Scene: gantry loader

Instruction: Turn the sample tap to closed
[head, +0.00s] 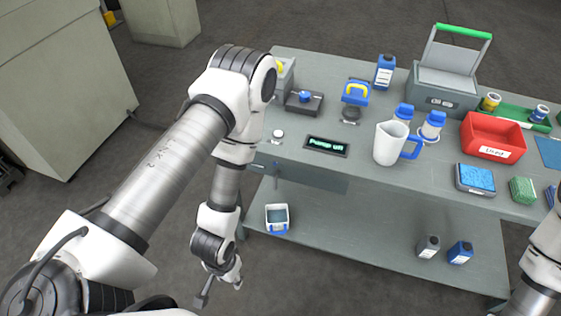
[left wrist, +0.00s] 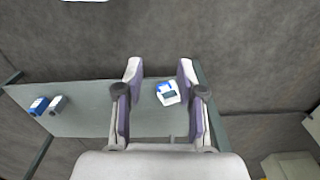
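A small grey fitting (head: 277,172), which may be the sample tap, hangs at the table's front edge above a white and blue container (head: 277,217). Its handle position is too small to tell. The container also shows between the fingers in the left wrist view (left wrist: 168,93). My left gripper (head: 220,291) is open and empty, out in front of the table and below its top, apart from the fitting. Its two spread fingers show in the left wrist view (left wrist: 160,68). My right gripper is out of view; only part of that arm shows at the right edge.
On the worktop are a "Pump off" display (head: 326,146), a white knob (head: 278,135), a dark box with a blue knob (head: 304,102), a white jug (head: 391,143) and a red bin (head: 492,137). Two bottles (head: 459,253) stand on the lower shelf (head: 350,245). The floor in front is clear.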

